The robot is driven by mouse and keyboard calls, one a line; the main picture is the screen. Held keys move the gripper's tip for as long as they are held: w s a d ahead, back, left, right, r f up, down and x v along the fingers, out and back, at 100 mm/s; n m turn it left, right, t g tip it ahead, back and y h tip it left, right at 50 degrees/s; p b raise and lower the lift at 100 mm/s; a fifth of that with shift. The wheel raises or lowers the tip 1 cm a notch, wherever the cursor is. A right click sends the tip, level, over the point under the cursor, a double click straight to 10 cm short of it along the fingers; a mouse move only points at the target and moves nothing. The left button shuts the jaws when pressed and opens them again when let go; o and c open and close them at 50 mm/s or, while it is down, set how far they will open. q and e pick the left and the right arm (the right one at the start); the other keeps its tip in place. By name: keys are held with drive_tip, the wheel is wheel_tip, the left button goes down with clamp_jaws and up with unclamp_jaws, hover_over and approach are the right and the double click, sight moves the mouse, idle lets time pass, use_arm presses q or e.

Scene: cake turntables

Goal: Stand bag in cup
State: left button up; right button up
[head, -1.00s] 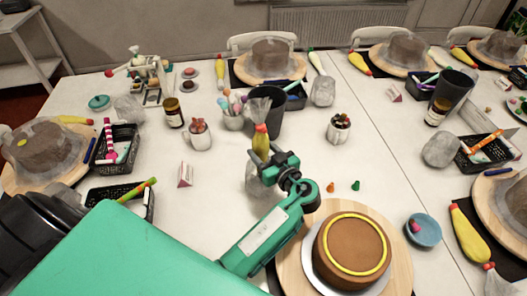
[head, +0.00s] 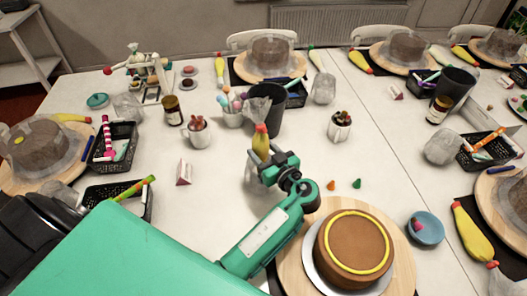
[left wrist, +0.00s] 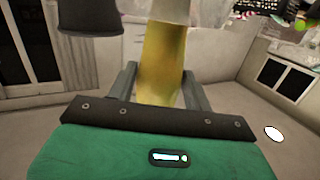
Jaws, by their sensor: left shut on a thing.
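My left gripper (head: 263,160) is shut on a yellow piping bag (head: 261,144) and holds it upright over the table. The bag has a red band and a crumpled clear top (head: 256,110). In the left wrist view the yellow bag (left wrist: 161,62) stands between the two fingers. A dark cup (head: 277,122) stands just behind the bag in the head view, and the bag's top overlaps its left part. I cannot tell the exact gap between them. A dark cylinder, likely this cup (left wrist: 90,17), shows at the upper left of the left wrist view. My right gripper is not in view.
A mug with pens (head: 232,118) stands left of the cup, and a black basket (head: 297,99) behind it. A white mug (head: 340,126) is to the right. A brown cake (head: 340,255) on a board is at the front.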

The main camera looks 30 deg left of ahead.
use_arm(q)
drive_tip(key=shift+f, duration=0.25)
drive_tip(key=o, duration=1.1)
drive_tip(key=shift+c, duration=0.2)
